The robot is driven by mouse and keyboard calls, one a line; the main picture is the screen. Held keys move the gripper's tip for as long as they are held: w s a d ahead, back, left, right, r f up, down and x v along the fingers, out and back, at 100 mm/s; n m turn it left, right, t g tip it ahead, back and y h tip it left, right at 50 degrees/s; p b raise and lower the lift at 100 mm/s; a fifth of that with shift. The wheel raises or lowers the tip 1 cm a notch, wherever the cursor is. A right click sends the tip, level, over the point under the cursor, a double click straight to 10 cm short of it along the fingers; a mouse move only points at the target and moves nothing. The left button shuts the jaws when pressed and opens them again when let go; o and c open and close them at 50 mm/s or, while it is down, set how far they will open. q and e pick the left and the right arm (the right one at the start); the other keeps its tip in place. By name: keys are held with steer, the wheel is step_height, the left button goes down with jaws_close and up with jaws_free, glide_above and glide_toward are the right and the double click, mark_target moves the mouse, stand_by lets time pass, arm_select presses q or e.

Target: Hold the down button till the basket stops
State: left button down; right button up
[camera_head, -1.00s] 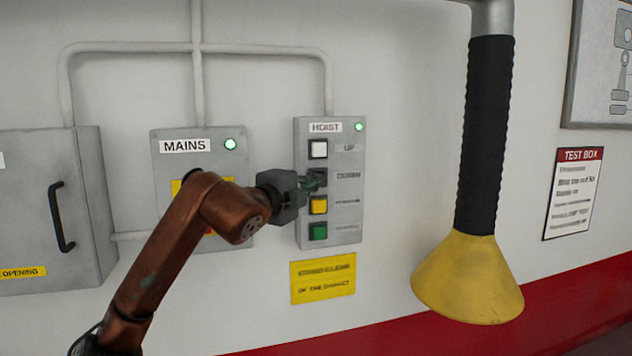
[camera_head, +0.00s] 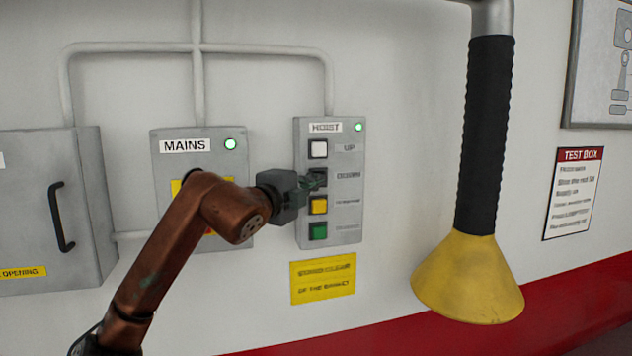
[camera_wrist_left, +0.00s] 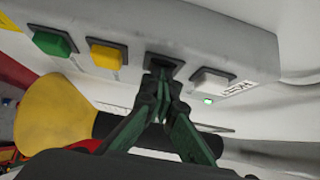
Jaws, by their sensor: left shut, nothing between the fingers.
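The grey HOIST panel (camera_head: 348,220) hangs on the wall with a lit green lamp (camera_head: 359,127). Its buttons are a white one (camera_head: 318,149) labelled UP, a dark one beside the DOWN label (camera_head: 348,176), a yellow one (camera_head: 318,205) and a green one (camera_head: 317,231). My left gripper (camera_head: 316,180) is shut and empty, its fingertips at the dark down button and mostly covering it. In the left wrist view the fingertips (camera_wrist_left: 161,76) meet the dark button (camera_wrist_left: 164,62), between yellow and white. I cannot tell how deep it is pressed. The basket and right gripper are not in view.
A MAINS panel (camera_head: 163,167) with a lit green lamp is left of the hoist panel, partly behind my arm. A grey cabinet (camera_head: 85,210) is farther left. A yellow funnel (camera_head: 467,280) on a black hose hangs to the right.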

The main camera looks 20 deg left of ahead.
arm_select(q)
steer(key=shift+w+a+f, duration=0.15)
steer(key=shift+w+a, duration=0.05)
steer(key=shift+a, duration=0.1)
steer(key=s+d+b, duration=0.2)
steer(key=s+b, duration=0.2)
steer(key=s, duration=0.5)
steer(key=s+d+b, duration=0.3)
steer(key=s+b, duration=0.1)
steer(key=s, duration=0.6)
steer(key=shift+s, duration=0.2)
steer(key=shift+a, duration=0.1)
stand_by(0.7)
